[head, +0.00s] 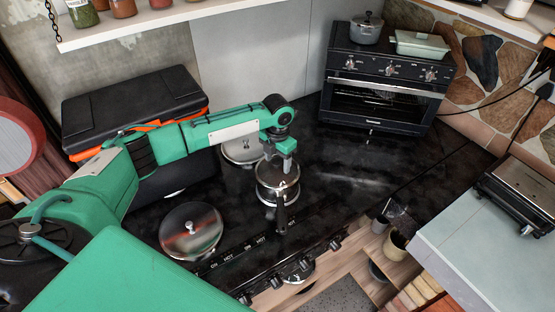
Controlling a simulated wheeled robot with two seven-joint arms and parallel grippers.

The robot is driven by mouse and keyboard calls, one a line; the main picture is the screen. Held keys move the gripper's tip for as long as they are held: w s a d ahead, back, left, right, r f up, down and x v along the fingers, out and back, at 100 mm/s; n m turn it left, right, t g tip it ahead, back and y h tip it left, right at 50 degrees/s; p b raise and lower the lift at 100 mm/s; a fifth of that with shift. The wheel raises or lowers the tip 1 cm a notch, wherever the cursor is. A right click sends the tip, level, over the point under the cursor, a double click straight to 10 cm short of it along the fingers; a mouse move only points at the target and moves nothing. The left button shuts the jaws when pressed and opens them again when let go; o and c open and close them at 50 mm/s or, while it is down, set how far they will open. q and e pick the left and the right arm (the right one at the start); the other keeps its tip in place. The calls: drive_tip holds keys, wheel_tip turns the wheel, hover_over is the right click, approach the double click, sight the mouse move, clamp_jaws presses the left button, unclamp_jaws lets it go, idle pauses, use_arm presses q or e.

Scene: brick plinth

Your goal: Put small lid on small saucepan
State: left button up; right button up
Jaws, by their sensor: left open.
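The small saucepan (265,198) is a steel pan with a dark handle pointing to the front of the black stove top. A round, shiny lid-like disc (290,181) shows at its top, level or nearly so; I cannot tell how well it sits. My left gripper (279,160) points down just above the disc. It is open, and its fingers partly hide the disc's middle. A larger shiny lid (191,232) with a knob lies to the front left. Another steel round piece with a knob (241,150) is behind, partly hidden by my left arm. My right gripper is out of view.
A toaster oven (385,85) with a grey pot (366,28) and a pale dish (421,44) on top stands at the back right. A black and orange toolbox (135,100) is behind my left arm. The stove top right of the saucepan is clear.

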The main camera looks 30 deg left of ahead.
use_arm(q)
wheel_tip(320, 180, up, 14)
drive_tip(key=b, duration=0.4)
drive_tip(key=shift+b, duration=0.4)
drive_tip(key=shift+f, duration=0.2)
